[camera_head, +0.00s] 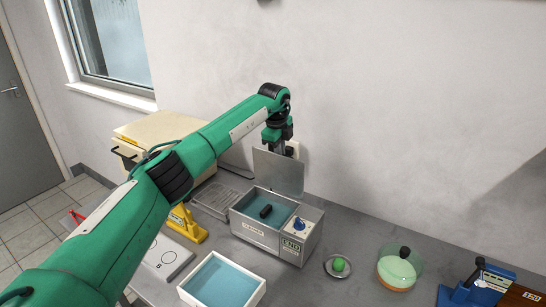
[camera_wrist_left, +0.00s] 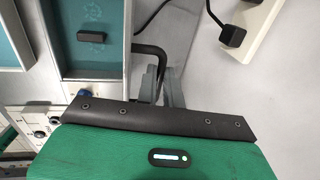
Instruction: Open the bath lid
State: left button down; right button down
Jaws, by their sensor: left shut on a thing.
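The bath (camera_head: 274,240) is a metal box with blue liquid and a dark block (camera_head: 265,211) inside. Its grey lid (camera_head: 279,172) stands raised, roughly upright, at the back of the bath. My left gripper (camera_head: 281,149) is at the lid's upper edge, its fingertips partly hidden behind it. In the left wrist view, the fingers (camera_wrist_left: 165,88) are shut on the black lid handle (camera_wrist_left: 150,50). The lid shows nearly edge-on there, and the dark block (camera_wrist_left: 91,36) shows in the open bath. My right gripper is not in view.
A white tray of blue liquid (camera_head: 257,290) stands in front. A wire rack (camera_head: 216,197) and yellow stand (camera_head: 186,224) are left. A green ball on a dish (camera_head: 338,267), a glass bowl (camera_head: 398,271) and a blue device (camera_head: 475,289) are right. A white power strip (camera_wrist_left: 255,25) lies behind.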

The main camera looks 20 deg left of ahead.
pick_arm(q)
jog(key=w, duration=0.1)
jog(key=w+f, duration=0.2)
jog(key=shift+d, duration=0.3)
jog(key=shift+w+r, duration=0.1)
jog(key=shift+r, duration=0.2)
dwell(0.3)
jog(key=c, duration=2)
grip_release()
jog(key=o, duration=0.4)
jog(key=shift+w+d+f, duration=0.1)
jog(key=shift+w+f, duration=0.05)
jog(key=shift+w, duration=0.15)
jog(key=shift+o, duration=0.4)
jog(key=shift+w+f, duration=0.3)
jog(key=shift+w, duration=0.1)
jog(key=shift+s+r, duration=0.1)
jog(key=shift+r, duration=0.1)
